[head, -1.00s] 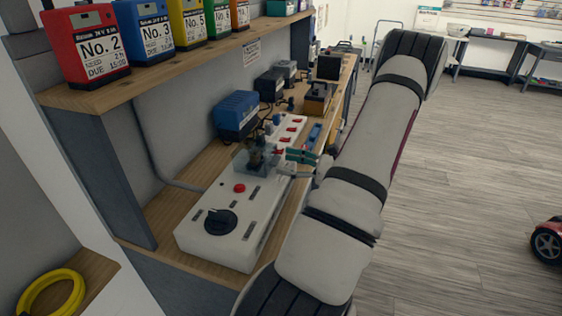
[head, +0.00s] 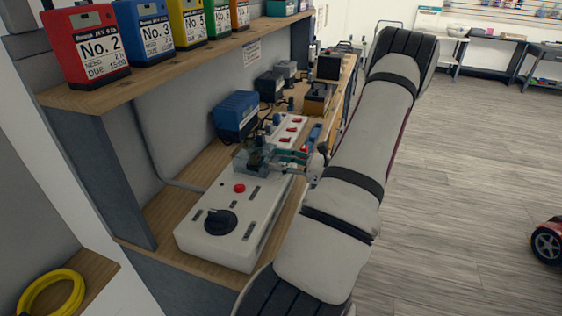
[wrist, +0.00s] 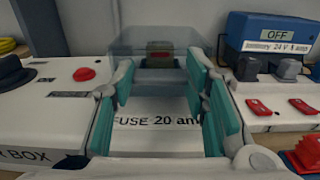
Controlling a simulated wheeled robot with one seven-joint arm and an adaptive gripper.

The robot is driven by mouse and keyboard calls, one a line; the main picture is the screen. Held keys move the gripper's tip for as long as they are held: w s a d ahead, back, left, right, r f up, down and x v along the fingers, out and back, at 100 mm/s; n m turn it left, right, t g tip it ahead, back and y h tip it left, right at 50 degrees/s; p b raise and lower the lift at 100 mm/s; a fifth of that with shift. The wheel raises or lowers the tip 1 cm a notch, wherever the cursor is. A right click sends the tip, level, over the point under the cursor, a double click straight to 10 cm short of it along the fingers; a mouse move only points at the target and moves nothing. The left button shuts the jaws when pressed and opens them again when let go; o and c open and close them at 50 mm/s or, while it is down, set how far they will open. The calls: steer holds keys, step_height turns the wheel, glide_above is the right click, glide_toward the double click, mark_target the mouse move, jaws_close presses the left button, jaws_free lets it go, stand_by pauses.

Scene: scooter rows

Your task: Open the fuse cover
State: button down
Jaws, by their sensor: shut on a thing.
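The fuse cover (wrist: 134,40) is a clear, smoky box over a dark holder with a red part (wrist: 160,53) in it. In the head view the cover (head: 243,159) sits across the white control box (head: 190,236). My gripper (wrist: 160,78) has teal fingers, shut on the near part of the fuse cover, one finger on each side. In the head view my gripper (head: 288,157) reaches in from the right. I cannot tell whether the cover is raised.
A red button (head: 239,188) and a black rotary knob (head: 220,221) stand on the box's near part. Red switches (head: 291,127) are beyond the cover. A blue charger (head: 236,113) stands behind. A shelf with battery packs (head: 88,50) overhangs the bench.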

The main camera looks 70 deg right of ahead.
mark_target(261, 151)
steer(key=shift+r, duration=0.15)
steer(key=shift+w+r+g+p, duration=0.2)
steer(key=shift+r+g+p, duration=0.5)
steer(key=shift+r+p, duration=0.2)
steer(key=w+r+g+p, duration=0.2)
steer(key=p, duration=0.1)
steer(key=w+r+g+p, duration=0.1)
steer(key=r+g+p, duration=0.1)
steer(key=g, duration=0.1)
steer(key=w+r+g+p, duration=0.2)
steer(key=r+p, duration=0.1)
steer(key=shift+w+a+r+h+p, duration=0.1)
steer(key=shift+w+a+h+p, duration=0.2)
steer(key=shift+w+h, duration=0.1)
steer(key=w+r+g, duration=0.1)
steer(key=w+g, duration=0.6)
steer(key=w, duration=0.3)
steer(key=shift+a+r+h+b, duration=0.2)
steer(key=shift+a+h+b, duration=0.1)
steer(key=shift+a+b, duration=0.15)
